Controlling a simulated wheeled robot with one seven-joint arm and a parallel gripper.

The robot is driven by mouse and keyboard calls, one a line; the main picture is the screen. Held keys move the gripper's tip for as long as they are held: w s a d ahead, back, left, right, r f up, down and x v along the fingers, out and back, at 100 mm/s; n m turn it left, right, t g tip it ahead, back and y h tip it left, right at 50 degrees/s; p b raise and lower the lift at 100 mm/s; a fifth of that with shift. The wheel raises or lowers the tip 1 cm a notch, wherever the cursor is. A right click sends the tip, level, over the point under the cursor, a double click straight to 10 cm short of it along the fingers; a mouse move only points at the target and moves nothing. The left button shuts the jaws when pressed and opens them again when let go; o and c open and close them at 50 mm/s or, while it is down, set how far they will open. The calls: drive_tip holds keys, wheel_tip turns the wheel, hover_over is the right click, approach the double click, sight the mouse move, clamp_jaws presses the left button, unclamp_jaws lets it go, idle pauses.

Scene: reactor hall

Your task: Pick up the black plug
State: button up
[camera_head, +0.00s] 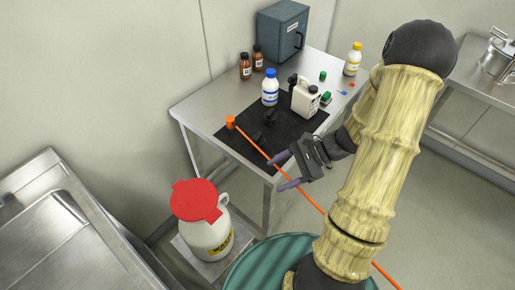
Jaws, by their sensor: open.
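The black mat (234,136) lies on the steel table. My gripper (281,172) is open, with two purple-grey fingers pointing left. It appears in front of the table's near edge, to the lower right of the black items.
An orange rod (309,197) runs from an orange head on the mat past my gripper. A white jug (304,100), blue-capped bottle (270,92), brown bottles (245,70) and grey box (282,32) stand behind. A red-lidded waste container (205,236) stands lower left.

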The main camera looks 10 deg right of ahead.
sight(260, 137)
drive_tip(key=w+d+f+m+t+y+b, duration=0.1)
drive_tip(key=w+d+f+m+t, duration=0.1)
drive_tip(key=d+m+t, duration=0.3)
drive_tip(key=w+d+f+m+t+b, duration=0.2)
drive_tip(key=w+d+f+m+t, duration=0.1)
drive_tip(key=w+d+m+t, duration=0.2)
drive_tip(key=shift+d+t+y, duration=0.4)
drive_tip(key=shift+t, duration=0.2)
drive_tip(key=x, duration=1.2)
drive_tip(key=shift+a+p, duration=0.1)
drive_tip(key=shift+p, duration=0.3)
drive_tip(key=shift+p+x, duration=0.4)
drive_tip(key=shift+x, duration=2.2)
drive_tip(key=shift+r, duration=0.15)
